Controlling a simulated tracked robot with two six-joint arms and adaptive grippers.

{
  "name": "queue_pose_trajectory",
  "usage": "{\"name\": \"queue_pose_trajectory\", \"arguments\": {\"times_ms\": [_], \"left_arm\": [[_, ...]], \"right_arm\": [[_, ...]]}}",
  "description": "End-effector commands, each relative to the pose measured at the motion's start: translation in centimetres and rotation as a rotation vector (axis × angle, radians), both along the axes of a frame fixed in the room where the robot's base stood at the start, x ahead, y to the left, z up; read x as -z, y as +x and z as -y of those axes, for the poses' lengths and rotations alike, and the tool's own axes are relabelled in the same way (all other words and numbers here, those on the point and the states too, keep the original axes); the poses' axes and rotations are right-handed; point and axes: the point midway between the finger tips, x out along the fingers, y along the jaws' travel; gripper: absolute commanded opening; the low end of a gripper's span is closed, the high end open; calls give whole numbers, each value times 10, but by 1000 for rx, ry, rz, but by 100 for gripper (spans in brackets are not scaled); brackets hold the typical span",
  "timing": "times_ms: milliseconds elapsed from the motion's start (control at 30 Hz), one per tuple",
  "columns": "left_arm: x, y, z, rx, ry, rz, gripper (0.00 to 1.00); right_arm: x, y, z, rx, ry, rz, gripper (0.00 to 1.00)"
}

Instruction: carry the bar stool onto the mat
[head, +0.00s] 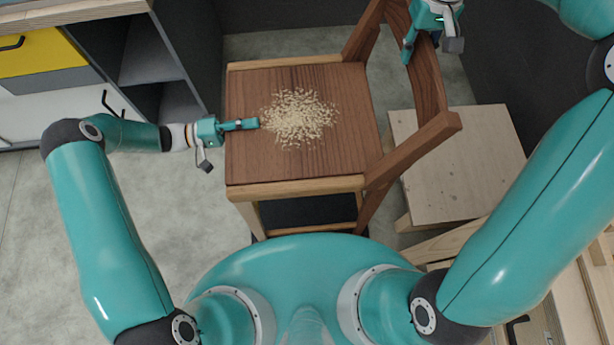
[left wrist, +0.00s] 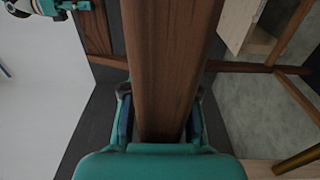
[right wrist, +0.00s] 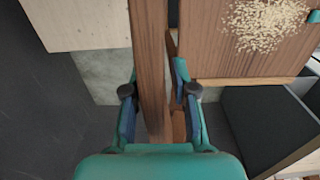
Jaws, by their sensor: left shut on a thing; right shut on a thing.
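The bar stool (head: 340,105) is a brown wooden seat with a backrest on its right side, and pale shavings (head: 298,117) lie on the seat. My left gripper (head: 248,124) is shut on the seat's left edge, seen as a brown board (left wrist: 168,60) in the left wrist view. My right gripper (head: 410,45) is shut on the backrest's top rail (head: 427,80), which also fills the middle of the right wrist view (right wrist: 150,60). A dark flat patch (head: 308,211) shows below the seat between the legs; I cannot tell whether it is the mat.
A light wooden stool or low table (head: 460,155) stands close to the right of the backrest. A cabinet with a yellow drawer (head: 40,52) and dark open shelves (head: 145,55) stands at the upper left. Bare grey floor (head: 180,215) lies at the left.

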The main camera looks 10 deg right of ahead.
Motion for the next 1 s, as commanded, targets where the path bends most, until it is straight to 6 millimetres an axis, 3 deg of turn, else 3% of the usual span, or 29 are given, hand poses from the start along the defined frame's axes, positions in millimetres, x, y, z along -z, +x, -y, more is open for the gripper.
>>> {"name": "queue_pose_trajectory", "arguments": {"times_ms": [200,233,367,767,1000], "left_arm": [[10,2,-2,-4,-4,4,0],[12,1,-2,-4,3,1,32],[11,1,-1,-3,2,1,54],[11,1,-4,-1,1,1,54],[12,1,-39,-5,2,2,54]], "right_arm": [[8,1,4,4,-6,12,0],[10,0,4,3,-7,4,30],[9,0,3,2,-5,3,52],[10,0,1,1,-2,1,52],[10,0,1,1,-1,0,52]]}}
